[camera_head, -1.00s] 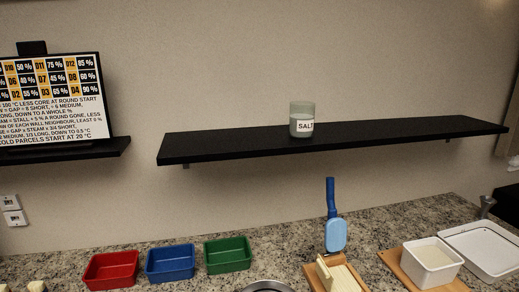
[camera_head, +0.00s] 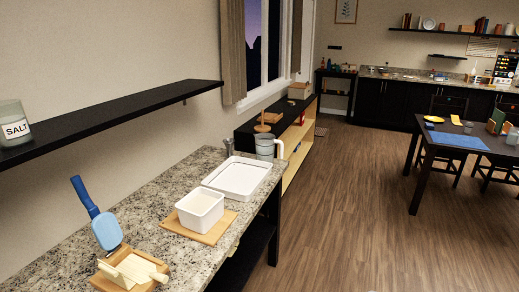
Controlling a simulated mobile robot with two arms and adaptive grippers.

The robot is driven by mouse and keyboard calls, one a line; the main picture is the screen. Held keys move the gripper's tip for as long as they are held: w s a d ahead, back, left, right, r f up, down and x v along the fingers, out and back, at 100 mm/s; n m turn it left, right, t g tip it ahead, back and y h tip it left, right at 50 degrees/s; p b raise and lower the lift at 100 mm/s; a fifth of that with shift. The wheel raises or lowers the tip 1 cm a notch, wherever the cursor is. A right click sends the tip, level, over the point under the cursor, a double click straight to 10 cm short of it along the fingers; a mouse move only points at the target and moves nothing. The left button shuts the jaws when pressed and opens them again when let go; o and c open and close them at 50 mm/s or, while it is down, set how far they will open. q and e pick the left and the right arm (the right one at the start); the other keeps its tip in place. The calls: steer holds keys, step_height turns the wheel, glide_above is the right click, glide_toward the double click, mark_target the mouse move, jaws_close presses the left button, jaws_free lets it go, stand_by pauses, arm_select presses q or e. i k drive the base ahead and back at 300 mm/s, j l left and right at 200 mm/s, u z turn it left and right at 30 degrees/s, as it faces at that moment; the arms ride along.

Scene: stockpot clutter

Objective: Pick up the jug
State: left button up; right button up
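A grey, translucent vessel with a white handle on its right side, which looks like the jug (camera_head: 265,146), stands upright beyond the far end of the granite counter. It is small in the view, and its base is partly hidden behind the counter's end. Neither of my grippers is in view.
The granite counter (camera_head: 156,198) holds a white tray (camera_head: 237,177), a white tub (camera_head: 200,208) on a wooden board and a blue-handled brush (camera_head: 105,230). A salt jar (camera_head: 14,124) stands on the black shelf (camera_head: 120,110). A dark table (camera_head: 433,158) stands right; open wood floor (camera_head: 345,205) lies between.

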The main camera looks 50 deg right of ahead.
mark_target(265, 142)
steer(key=z, duration=1.75)
steer(key=i+l+u, duration=0.15)
steer(key=i, duration=0.2)
steer(key=i+l+u, duration=0.15)
steer(key=i, duration=0.2)
